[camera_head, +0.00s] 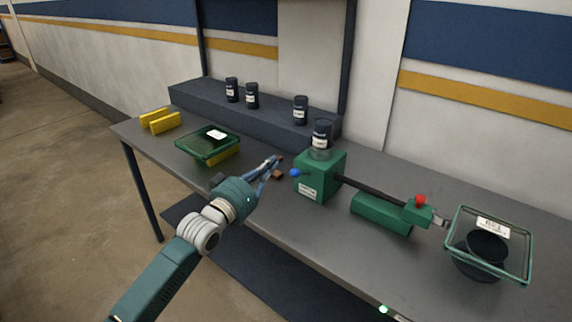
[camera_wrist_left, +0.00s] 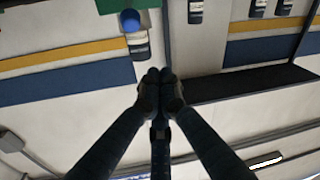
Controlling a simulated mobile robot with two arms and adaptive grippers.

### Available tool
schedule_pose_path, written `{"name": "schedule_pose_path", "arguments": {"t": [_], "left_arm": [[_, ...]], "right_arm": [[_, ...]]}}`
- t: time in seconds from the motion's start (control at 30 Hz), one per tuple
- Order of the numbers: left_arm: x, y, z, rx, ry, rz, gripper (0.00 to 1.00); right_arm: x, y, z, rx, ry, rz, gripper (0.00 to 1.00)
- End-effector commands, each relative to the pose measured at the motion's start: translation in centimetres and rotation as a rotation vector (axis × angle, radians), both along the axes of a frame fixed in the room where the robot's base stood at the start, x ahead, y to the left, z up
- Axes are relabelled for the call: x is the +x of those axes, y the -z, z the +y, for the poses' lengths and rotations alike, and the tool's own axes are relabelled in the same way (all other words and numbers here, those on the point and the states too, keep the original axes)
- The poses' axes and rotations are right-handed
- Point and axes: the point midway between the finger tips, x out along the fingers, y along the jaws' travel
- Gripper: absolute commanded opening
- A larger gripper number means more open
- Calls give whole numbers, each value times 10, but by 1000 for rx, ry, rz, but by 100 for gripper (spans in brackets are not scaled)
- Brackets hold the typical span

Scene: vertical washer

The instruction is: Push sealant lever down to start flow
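A green box-shaped dispenser (camera_head: 321,175) stands on the bench with a dark labelled canister (camera_head: 322,134) on top. A lever with a blue ball knob (camera_head: 295,173) sticks out of its left side; the knob also shows near the top of the left wrist view (camera_wrist_left: 130,20). My left gripper (camera_head: 280,166) is left of the knob, apart from it, with nothing held. Its brown fingertips stand apart in the head view. In the left wrist view its fingertips (camera_wrist_left: 160,77) look close together, with a middle finger lower down. My right gripper is not in view.
A dark rod runs right from the dispenser to a red knob (camera_head: 420,200) on a green part. A glass-sided container (camera_head: 450,225) is at the right. A green tray (camera_head: 190,145), yellow blocks (camera_head: 163,123) and a raised shelf (camera_head: 200,102) with dark canisters are at the back left.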

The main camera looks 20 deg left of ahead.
Motion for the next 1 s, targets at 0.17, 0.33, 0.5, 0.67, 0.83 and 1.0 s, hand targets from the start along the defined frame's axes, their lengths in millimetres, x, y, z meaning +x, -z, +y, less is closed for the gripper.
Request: {"name": "schedule_pose_path", "arguments": {"t": [0.17, 0.33, 0.5, 0.67, 0.83, 1.0], "left_arm": [[38, -7, -8, 0, -1, -2, 0], [68, -7, -14, 1, -1, 0, 0], [62, 13, -22, 0, 0, 5, 0], [57, 26, -26, -1, 0, 2, 0], [55, 30, -28, 1, 0, 0, 0], [55, 31, -28, 1, 0, 0, 0]], "right_arm": [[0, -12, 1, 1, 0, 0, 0], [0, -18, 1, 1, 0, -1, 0], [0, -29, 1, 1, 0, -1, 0], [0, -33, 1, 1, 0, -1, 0], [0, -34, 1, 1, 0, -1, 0], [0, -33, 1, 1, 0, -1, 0]]}}
